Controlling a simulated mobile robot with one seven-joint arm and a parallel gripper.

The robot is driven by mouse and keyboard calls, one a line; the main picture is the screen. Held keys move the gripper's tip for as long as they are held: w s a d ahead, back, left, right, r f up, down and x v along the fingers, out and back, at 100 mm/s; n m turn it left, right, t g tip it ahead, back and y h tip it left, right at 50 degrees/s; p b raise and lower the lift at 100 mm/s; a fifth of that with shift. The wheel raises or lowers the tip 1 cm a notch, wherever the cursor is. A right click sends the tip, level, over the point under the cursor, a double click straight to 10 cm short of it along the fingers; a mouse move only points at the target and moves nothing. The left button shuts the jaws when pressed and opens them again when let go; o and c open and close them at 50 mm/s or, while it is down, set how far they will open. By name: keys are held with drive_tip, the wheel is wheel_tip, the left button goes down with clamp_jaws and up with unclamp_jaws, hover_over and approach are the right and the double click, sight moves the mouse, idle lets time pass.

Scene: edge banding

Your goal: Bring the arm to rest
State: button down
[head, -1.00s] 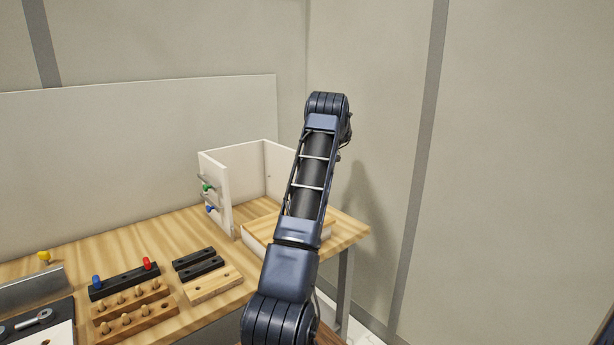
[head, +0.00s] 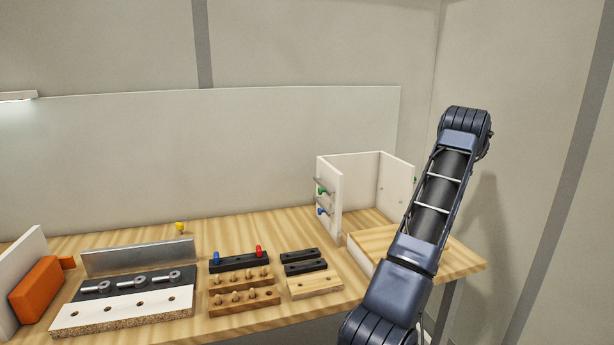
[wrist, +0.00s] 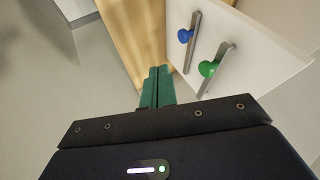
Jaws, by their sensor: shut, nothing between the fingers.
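My gripper (wrist: 157,86) shows in the wrist view as two green fingers pressed together, shut and empty. The fingers are apart from the white cabinet side panel (wrist: 262,45) beside them, which carries a blue knob (wrist: 184,36) and a green knob (wrist: 207,69) on metal bars. In the head view my arm stands up at the right, in front of the right part of the workbench (head: 110,243). The gripper itself is out of the head view.
The open white cabinet (head: 330,196) stands at the bench's right end, beside a wood-topped board (head: 375,242). A wall is at the right.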

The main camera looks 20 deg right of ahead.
drive_tip(key=s+a+r+m+h, duration=0.1)
drive_tip(key=s+a+r, duration=0.1)
drive_tip(key=a+r, duration=0.75)
drive_tip(key=s+a+r+m+g+h, duration=0.1)
drive_tip(key=s+a+r+h, duration=0.3)
drive_tip(key=a, duration=1)
drive_tip(key=s+a+r+m+y, duration=0.1)
drive_tip(key=a+r, duration=0.8)
drive_tip(key=a, duration=0.3)
drive_tip(key=s+a+f+n+h, duration=0.1)
drive_tip(key=s+a, duration=0.4)
drive_tip(key=a, duration=0.4)
drive_tip(key=s+a+f, duration=0.2)
drive_tip(key=s+a, duration=0.3)
drive_tip(key=a, duration=0.3)
drive_tip(key=s+a+f, duration=0.5)
drive_tip(key=s, duration=0.3)
drive_tip(key=s+a+f+n, duration=0.1)
drive_tip(key=s+a+f, duration=0.4)
drive_tip(key=s, duration=0.3)
drive_tip(key=shift+a+t, duration=0.3)
drive_tip(key=shift+a, duration=0.3)
drive_tip(key=shift+r, duration=0.1)
